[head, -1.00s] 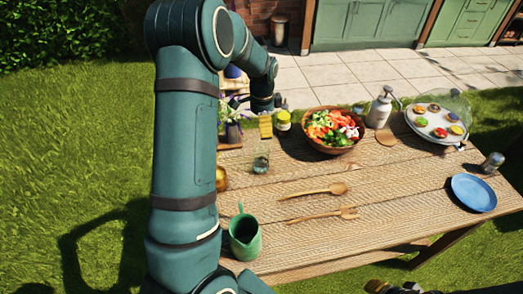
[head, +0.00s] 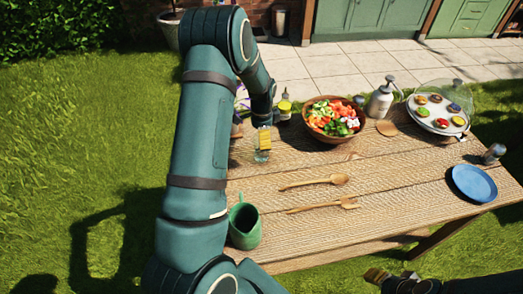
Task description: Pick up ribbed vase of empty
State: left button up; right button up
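I cannot clearly make out a ribbed vase. Purple flowers (head: 242,97) show in a small gap beside my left forearm, and whatever holds them is mostly hidden by the arm. My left gripper (head: 266,117) is at the table's far left part, just right of the flowers. Its fingers are small and dark, so I cannot tell if they are open or shut. A yellow block (head: 263,139) shows just below it; contact is unclear. A clear glass (head: 262,156) stands in front of the block. My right gripper (head: 378,277) is at the bottom edge, off the table, its opening unclear.
A green pitcher (head: 244,226) stands at the near left table edge. A yellow-lidded jar (head: 284,110) and a salad bowl (head: 334,134) are right of my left gripper. A wooden spoon (head: 315,182), a fork (head: 325,205) and a blue plate (head: 473,184) lie nearer.

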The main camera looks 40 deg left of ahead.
pick_arm(q)
notch_tip(320, 180, down, 3)
jog(key=shift+f, duration=0.2)
jog(key=c, duration=1.4)
jog(key=shift+o, duration=0.2)
jog(key=shift+r, duration=0.15)
